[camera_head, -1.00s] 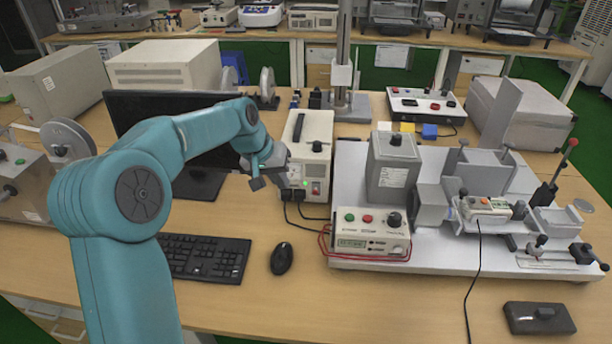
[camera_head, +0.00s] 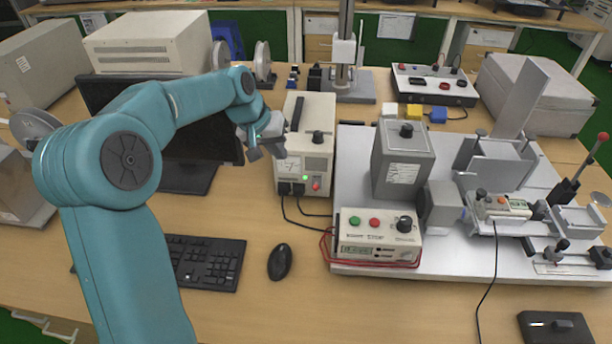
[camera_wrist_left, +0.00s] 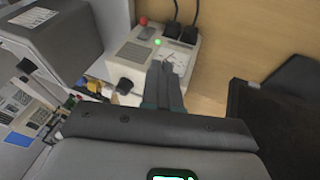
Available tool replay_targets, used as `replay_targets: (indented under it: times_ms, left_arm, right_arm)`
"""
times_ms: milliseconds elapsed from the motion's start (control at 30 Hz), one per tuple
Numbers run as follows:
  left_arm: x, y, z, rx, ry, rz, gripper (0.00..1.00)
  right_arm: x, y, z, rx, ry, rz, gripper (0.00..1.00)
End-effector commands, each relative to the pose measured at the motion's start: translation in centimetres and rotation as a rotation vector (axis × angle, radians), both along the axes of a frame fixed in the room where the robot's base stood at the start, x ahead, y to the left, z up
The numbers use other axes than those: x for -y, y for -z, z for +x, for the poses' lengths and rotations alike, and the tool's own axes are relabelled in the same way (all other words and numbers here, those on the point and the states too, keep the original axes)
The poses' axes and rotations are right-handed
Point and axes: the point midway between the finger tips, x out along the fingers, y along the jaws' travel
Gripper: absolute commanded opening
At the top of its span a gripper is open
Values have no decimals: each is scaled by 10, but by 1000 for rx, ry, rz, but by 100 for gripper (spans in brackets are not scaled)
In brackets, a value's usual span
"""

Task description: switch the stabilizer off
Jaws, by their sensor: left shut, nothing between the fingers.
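The stabilizer appears to be the cream box (camera_head: 290,165) with a dark top handle, standing on the desk in the middle of the head view. Its front has a meter, a black knob (camera_head: 317,137), a lit green lamp (camera_head: 305,178) and a red control (camera_head: 316,185). My left gripper (camera_head: 267,153) is at the box's left front edge, shut and empty; contact cannot be told. In the left wrist view my fingers (camera_wrist_left: 162,68) lie together before the meter face, with the green lamp (camera_wrist_left: 157,42) and red control (camera_wrist_left: 143,21) beyond. My right gripper is not in view.
Black cables (camera_head: 289,207) run from the box's lower front. A white test rig (camera_head: 345,155) with a grey box (camera_head: 403,165) stands close on the right. A monitor (camera_head: 205,150) is behind my left arm. A keyboard (camera_head: 205,262) and mouse (camera_head: 280,261) lie in front.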

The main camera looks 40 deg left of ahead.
Motion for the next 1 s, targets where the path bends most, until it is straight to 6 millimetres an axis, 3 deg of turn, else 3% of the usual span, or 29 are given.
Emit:
replay_targets:
  times_ms: [267,733,1000]
  left_arm:
    - [3,10,2,-3,1,-1,0]
    - [12,96,41,-4,1,-2,0]
    - [36,112,54,-1,1,0,0]
  right_arm:
    - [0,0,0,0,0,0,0]
    - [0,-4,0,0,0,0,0]
    - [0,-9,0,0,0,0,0]
